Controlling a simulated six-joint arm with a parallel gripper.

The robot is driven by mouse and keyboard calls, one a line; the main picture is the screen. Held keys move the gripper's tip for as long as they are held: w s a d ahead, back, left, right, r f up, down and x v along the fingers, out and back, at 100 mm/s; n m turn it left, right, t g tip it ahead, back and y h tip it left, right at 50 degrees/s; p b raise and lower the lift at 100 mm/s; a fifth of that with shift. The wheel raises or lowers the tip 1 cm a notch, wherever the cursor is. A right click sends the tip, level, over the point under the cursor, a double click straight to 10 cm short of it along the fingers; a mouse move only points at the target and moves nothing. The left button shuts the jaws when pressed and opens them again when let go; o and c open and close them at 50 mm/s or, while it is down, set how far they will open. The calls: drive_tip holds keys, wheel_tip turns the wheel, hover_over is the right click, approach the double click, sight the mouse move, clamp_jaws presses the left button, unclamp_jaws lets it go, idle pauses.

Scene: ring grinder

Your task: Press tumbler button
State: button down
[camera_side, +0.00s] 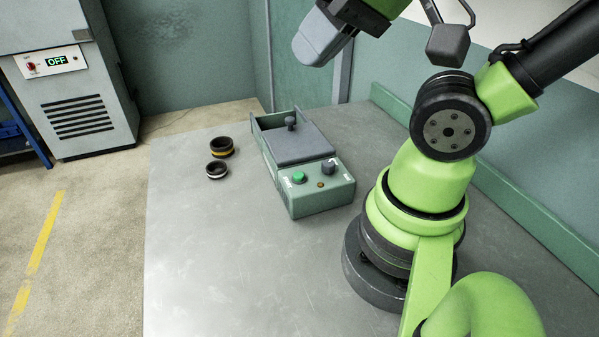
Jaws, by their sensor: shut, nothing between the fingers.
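The green-grey control box (315,203) on the table carries a green button (299,178), a dark knob (328,166) and a small brass-coloured button (320,184). Which control is the tumbler button, the view does not show. Behind the panel is a dark grey plate (300,145) with a small upright post (291,123). A grey cabinet (90,120) at the far left has a red switch (31,66) and a display (57,61) reading OFF.
The table (220,260) is clear in front. A green ledge (530,205) runs along the right. A wall stands behind.

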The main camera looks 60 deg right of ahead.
idle(0.3)
drive_tip(key=m+g+y, duration=0.6)
drive_tip(key=m+y, duration=0.1)
drive_tip(key=m, duration=1.8)
hover_over(297, 172)
wheel_tip(297, 172, down, 13)
drive_tip(key=shift+f, duration=0.15)
drive_tip(key=shift+f, duration=4.35)
drive_tip(key=shift+f, duration=0.4)
